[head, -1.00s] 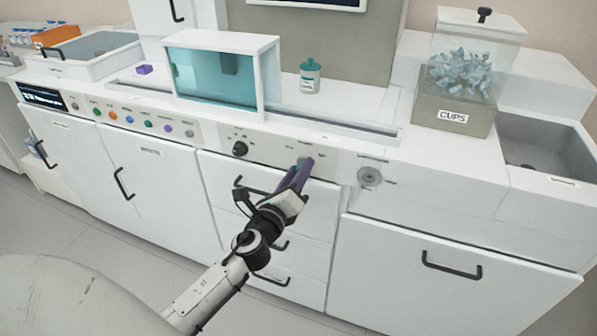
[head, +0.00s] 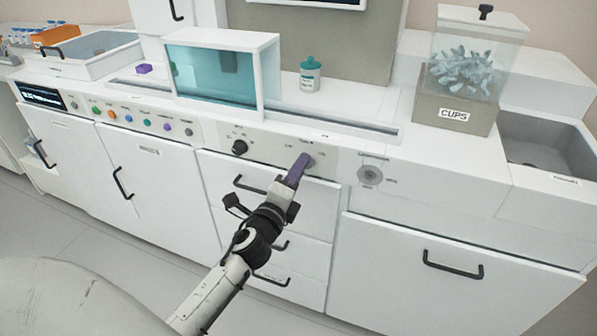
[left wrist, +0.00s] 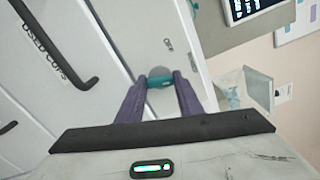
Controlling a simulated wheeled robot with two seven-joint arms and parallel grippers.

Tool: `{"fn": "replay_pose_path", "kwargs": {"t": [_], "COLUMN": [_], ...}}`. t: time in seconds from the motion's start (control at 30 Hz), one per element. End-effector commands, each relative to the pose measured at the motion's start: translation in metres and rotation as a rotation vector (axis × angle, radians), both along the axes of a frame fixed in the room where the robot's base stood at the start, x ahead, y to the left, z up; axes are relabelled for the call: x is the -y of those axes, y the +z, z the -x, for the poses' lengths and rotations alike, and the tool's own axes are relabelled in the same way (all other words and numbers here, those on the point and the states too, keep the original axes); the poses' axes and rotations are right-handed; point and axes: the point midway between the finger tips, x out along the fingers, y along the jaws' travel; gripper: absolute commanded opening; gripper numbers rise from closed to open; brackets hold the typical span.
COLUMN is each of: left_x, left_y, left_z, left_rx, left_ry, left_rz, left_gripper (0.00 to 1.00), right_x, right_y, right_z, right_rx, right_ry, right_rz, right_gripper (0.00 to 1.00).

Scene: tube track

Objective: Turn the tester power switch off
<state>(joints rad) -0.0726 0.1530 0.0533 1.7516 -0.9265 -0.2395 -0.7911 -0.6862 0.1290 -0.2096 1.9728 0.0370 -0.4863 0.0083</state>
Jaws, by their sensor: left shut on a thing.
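The tester power switch shows in the left wrist view as a teal handle (left wrist: 161,81) in front of a round grey disc (left wrist: 158,71) on the white panel. My left gripper (left wrist: 161,84) has its two purple fingers on either side of the teal handle, shut on it. In the head view the left gripper (head: 302,164) reaches up to the front panel (head: 328,160), right of a black knob (head: 240,148). Its fingers hide most of the switch there. The small labels around it are too blurred to read surely. My right gripper is not in view.
A glass-fronted box (head: 215,72) and a teal-capped jar (head: 310,74) stand on the counter above. A round fitting (head: 370,175) sits right of the switch. Drawer handles (head: 250,185) stick out below, close to my arm. A cups bin (head: 455,105) stands at right.

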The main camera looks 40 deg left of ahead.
Motion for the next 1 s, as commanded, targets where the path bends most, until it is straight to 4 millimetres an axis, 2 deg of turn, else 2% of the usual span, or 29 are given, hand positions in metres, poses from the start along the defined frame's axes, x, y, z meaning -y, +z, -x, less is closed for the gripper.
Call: {"fn": "replay_pose_path", "kwargs": {"t": [0.7, 1.0], "left_x": [-0.0003, 0.0001], "left_y": [-0.0005, -0.0009], "left_z": [0.0002, 0.0001], "left_rx": [0.158, 0.214], "left_ry": [0.002, 0.002], "left_rz": [0.662, 0.892], "left_gripper": [0.1, 0.1], "right_x": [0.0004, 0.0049], "right_y": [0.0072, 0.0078], "right_z": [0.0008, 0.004], "right_rx": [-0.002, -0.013], "right_ry": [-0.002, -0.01], "right_rz": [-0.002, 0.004], "right_gripper": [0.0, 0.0]}}
